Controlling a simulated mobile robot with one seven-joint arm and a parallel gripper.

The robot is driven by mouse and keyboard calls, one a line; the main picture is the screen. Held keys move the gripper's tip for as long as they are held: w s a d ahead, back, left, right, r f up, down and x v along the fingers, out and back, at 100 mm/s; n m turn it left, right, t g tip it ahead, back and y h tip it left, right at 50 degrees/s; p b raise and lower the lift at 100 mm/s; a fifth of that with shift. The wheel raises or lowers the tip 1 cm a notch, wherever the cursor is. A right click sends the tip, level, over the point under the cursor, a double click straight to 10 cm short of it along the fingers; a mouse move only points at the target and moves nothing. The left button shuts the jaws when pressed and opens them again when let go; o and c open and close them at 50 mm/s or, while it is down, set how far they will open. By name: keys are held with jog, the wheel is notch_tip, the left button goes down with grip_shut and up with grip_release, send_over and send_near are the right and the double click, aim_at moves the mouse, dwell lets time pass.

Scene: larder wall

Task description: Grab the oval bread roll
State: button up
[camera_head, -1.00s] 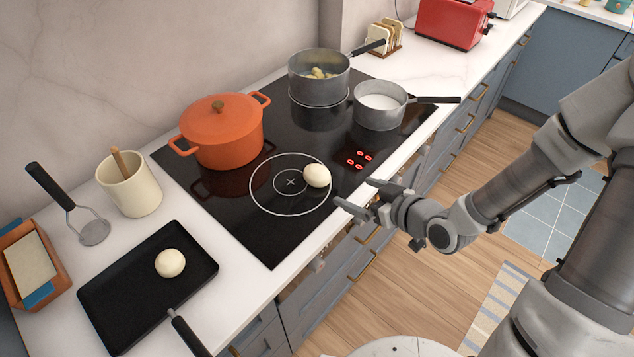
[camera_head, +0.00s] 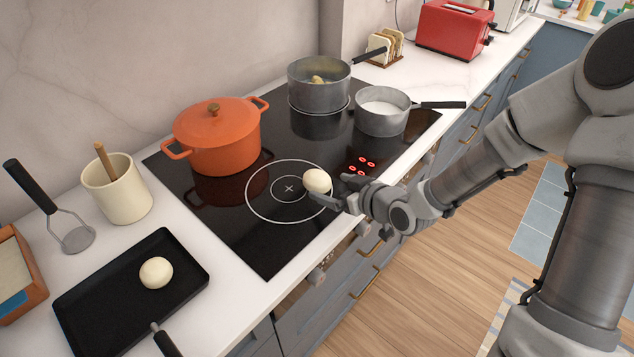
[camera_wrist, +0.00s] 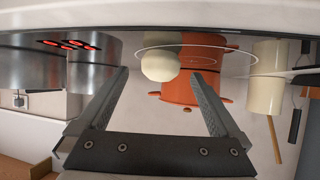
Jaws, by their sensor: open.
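A pale, smooth, rounded bread roll (camera_head: 317,181) sits on the black hob, at the right edge of the large ring marking. In the wrist view, the roll (camera_wrist: 160,63) shows between the fingertips, at or just beyond them. My gripper (camera_head: 331,188) is open and low over the front of the hob, its fingers pointing at the roll from the right. The wrist view shows both fingers of my gripper (camera_wrist: 160,76) apart with nothing clamped. A second pale roll (camera_head: 156,272) lies on the black square pan (camera_head: 190,277) at the lower left.
An orange lidded pot (camera_head: 217,140) stands behind the roll. Two grey saucepans (camera_head: 319,91) (camera_head: 381,118) stand at the right of the hob, one handle (camera_head: 442,105) reaching over the front edge. A cream crock (camera_head: 118,194) and a masher (camera_head: 72,234) are at left. The hob's front left is clear.

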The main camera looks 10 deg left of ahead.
aim_at(324, 183)
jog(key=x, duration=0.5)
jog(key=shift+a+r, duration=0.1)
jog(key=shift+a, duration=0.1)
jog(key=c, duration=1.2)
jog(key=shift+c, duration=0.2)
